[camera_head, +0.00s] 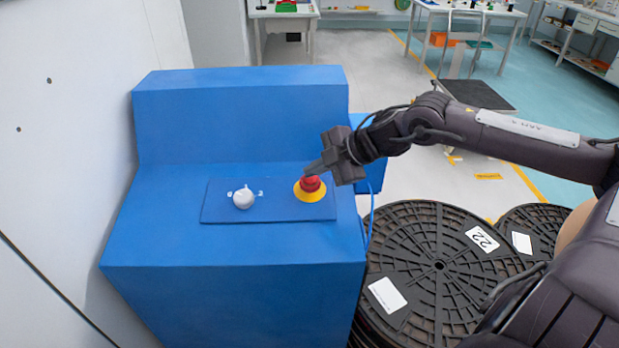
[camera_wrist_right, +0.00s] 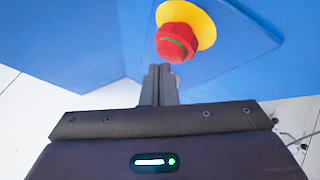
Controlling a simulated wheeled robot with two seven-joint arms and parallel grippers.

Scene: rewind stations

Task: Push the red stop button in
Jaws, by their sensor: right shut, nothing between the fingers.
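The red stop button (camera_head: 311,184) sits on a yellow collar (camera_head: 310,193) on the blue panel plate (camera_head: 270,210) of the blue console. My right gripper (camera_head: 309,171) is shut and empty. Its fingertips are right by the top of the button in the head view. In the right wrist view the closed fingers (camera_wrist_right: 159,70) end just below the red head; whether they touch it I cannot tell. My left gripper is not in view.
A white rotary knob (camera_head: 243,198) stands left of the button on the same plate. The console's raised back (camera_head: 240,115) rises behind. Black reels (camera_head: 440,265) stand at the right, below my right arm. A white wall (camera_head: 60,120) is at the left.

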